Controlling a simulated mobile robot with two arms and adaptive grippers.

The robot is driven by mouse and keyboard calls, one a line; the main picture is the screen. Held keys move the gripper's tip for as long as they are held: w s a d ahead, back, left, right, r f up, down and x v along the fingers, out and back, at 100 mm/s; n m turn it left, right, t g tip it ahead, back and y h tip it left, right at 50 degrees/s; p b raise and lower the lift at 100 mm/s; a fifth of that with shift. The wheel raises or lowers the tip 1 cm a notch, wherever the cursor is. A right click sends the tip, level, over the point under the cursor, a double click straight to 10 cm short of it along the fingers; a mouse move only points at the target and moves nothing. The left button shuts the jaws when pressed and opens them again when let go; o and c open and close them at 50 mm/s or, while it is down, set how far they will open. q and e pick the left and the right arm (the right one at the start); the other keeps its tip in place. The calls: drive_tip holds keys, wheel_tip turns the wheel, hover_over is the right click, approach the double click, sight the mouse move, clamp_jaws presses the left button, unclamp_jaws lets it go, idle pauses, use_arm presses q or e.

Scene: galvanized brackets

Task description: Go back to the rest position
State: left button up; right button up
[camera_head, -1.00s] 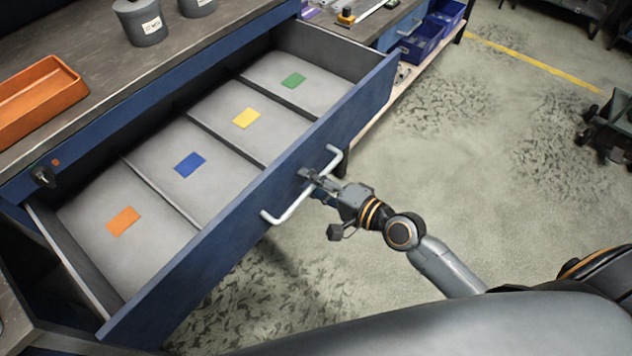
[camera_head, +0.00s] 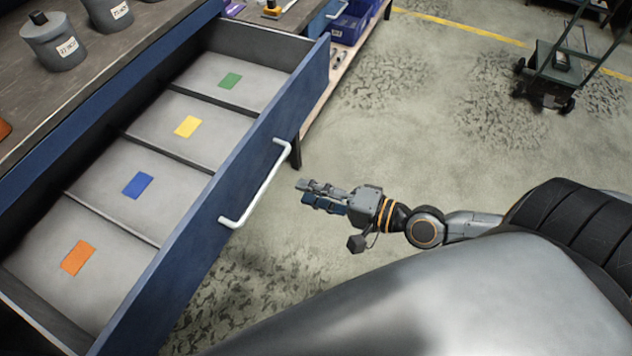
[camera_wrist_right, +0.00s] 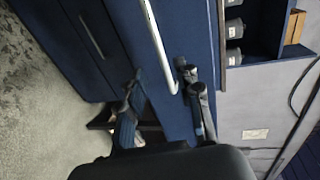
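My right gripper (camera_head: 303,192) is in the head view, to the right of the pulled-out blue drawer (camera_head: 215,200), with clear floor between it and the white drawer handle (camera_head: 258,188). In the right wrist view the two fingers of the gripper (camera_wrist_right: 162,80) stand apart with nothing held between them, and the white handle (camera_wrist_right: 157,40) lies beyond them. The drawer is open and shows compartments with an orange card (camera_head: 77,258), a blue card (camera_head: 138,185), a yellow card (camera_head: 187,126) and a green card (camera_head: 231,80). My left gripper is not in view.
Grey canisters (camera_head: 55,42) stand on the workbench (camera_head: 22,100) at the upper left. Blue bins (camera_head: 350,25) sit on a low shelf at the top. A dark green cart (camera_head: 548,70) stands at the upper right. The floor (camera_head: 400,120) right of the drawer is clear.

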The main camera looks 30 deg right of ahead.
drive_tip(key=shift+s+d, duration=0.15)
drive_tip(key=shift+s, duration=0.1)
idle(0.5)
drive_tip(key=d+f+n+g+h, duration=0.15)
drive_tip(key=d+f, duration=0.25)
drive_tip(key=f, duration=0.5)
drive_tip(key=d+f+n+h, duration=0.2)
drive_tip(key=d+f+h, duration=0.15)
drive_tip(key=f, duration=0.45)
drive_tip(key=d+f+n+g+h, duration=0.1)
drive_tip(key=d+f+n, duration=0.1)
drive_tip(key=d+f, duration=0.5)
drive_tip(key=s+a+f+n+g+h, duration=0.1)
drive_tip(key=s+f+n+g+h, duration=0.15)
drive_tip(key=s+f, duration=0.65)
drive_tip(key=s+a+f+n+g+h, duration=0.1)
drive_tip(key=s+a+f+n+g, duration=0.15)
drive_tip(key=s+f, duration=0.7)
drive_tip(key=s+a+f+n+g, duration=0.3)
drive_tip(key=s+a+f+g, duration=0.1)
drive_tip(key=s+f, duration=0.4)
drive_tip(key=shift+s+a, duration=0.9)
drive_tip(key=shift+s, duration=0.35)
